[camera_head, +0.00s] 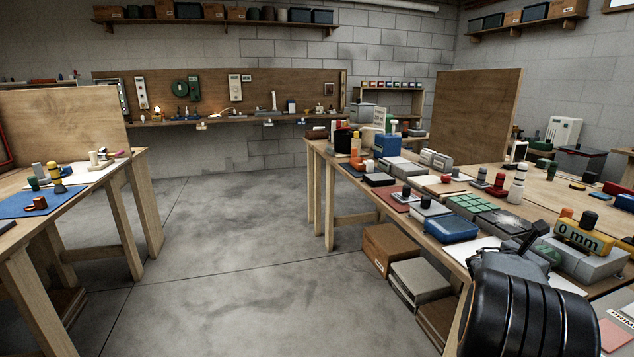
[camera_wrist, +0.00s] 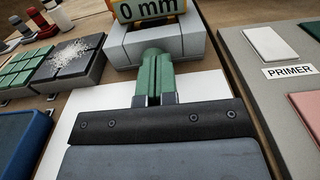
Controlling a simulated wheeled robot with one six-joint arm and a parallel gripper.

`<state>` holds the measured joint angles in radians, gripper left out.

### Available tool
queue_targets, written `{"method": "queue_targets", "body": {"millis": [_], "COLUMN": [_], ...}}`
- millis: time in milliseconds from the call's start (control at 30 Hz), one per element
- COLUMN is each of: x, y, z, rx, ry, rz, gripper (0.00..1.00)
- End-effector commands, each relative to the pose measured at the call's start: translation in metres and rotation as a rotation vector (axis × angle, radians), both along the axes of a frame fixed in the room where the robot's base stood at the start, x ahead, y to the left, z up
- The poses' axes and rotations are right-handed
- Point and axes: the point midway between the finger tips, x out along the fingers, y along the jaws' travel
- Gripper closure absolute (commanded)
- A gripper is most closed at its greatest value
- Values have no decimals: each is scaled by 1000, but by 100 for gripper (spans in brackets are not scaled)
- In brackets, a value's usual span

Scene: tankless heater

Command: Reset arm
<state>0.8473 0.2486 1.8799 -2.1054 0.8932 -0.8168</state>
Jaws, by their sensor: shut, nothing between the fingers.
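My gripper (camera_wrist: 155,72) shows in the wrist view with its two green fingers together and nothing between them. They extend from a dark plate with screws across the lower part of that view. The fingertips point at a grey block (camera_wrist: 140,40) with a yellow "0 mm" display (camera_wrist: 148,9) on it. Whether they touch the block I cannot tell. In the head view, my black arm (camera_head: 525,315) fills the lower right corner, over the front of the right workbench. The grey block (camera_head: 580,265) and the yellow display (camera_head: 585,238) stand just beyond it.
A green tiled tray (camera_head: 468,205), a dark tray with white granules (camera_head: 505,222) and a blue tray (camera_head: 450,229) lie close left of my arm. A grey board labelled "PRIMER" (camera_wrist: 280,85) is at right. Boxes (camera_head: 390,245) stand below the bench. The floor (camera_head: 240,240) between benches is clear.

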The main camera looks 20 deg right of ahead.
Motion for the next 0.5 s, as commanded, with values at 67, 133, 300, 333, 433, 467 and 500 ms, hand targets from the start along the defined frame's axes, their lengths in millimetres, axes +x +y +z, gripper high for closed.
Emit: {"method": "queue_targets", "body": {"millis": [67, 133, 300, 333, 433, 467, 500], "x": [3, 3, 2, 2, 1, 1, 1], "y": [9, 13, 17, 17, 16, 16, 16], "z": [-1, -2, -2, -2, -2, -2, -2], "rx": [1, 3, 4, 4, 4, 4, 5], "ry": [0, 1, 1, 1, 1, 1, 1], "rz": [6, 7, 6, 5, 4, 4, 4], "gripper": [100, 100, 100, 100, 100, 100, 100]}}
